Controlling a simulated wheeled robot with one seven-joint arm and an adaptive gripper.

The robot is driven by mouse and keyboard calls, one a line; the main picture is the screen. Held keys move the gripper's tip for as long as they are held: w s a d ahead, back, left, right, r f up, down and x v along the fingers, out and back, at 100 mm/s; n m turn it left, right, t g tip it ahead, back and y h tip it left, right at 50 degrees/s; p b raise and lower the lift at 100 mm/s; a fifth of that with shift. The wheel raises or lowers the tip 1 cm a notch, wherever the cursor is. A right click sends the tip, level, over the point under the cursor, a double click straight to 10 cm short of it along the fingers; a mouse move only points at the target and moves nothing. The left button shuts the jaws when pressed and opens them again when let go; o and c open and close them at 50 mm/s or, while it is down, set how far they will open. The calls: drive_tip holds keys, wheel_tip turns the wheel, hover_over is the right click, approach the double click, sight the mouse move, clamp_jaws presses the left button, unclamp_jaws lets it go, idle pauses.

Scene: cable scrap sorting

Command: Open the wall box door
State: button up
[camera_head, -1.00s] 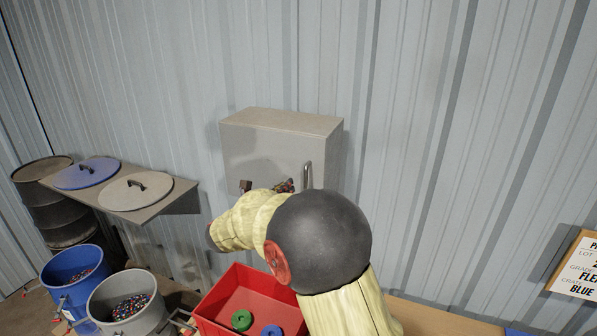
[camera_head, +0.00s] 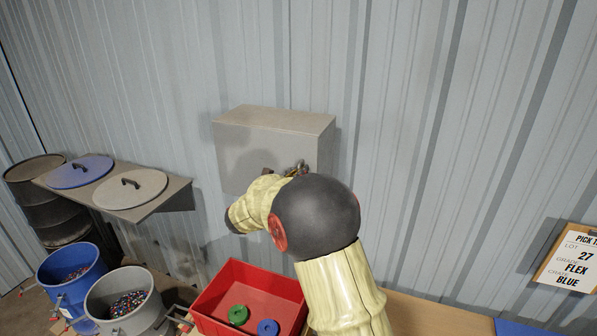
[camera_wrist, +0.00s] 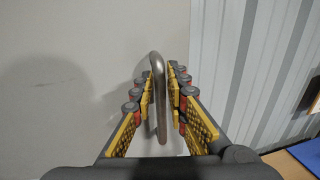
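The grey wall box (camera_head: 270,125) hangs on the corrugated wall, and its door (camera_head: 235,160) looks shut. In the wrist view the pale door face (camera_wrist: 60,90) fills the left side. The metal bar handle (camera_wrist: 158,70) stands upright between the two fingers of my gripper (camera_wrist: 161,80), which are open on either side of it. Small gaps seem to show beside the bar; contact cannot be told. In the head view my gripper (camera_head: 288,170) is at the door's lower right, and my arm hides the handle and the door's lower part.
A red crate (camera_head: 215,300) with green and blue rings stands below the box. A shelf (camera_head: 150,208) with blue and grey lids is at the left, above blue and grey buckets and near a dark barrel. A wooden surface (camera_head: 440,315) and a notice (camera_head: 570,262) are at the right.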

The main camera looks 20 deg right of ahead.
drive_tip(key=shift+c, duration=1.1)
clamp_jaws()
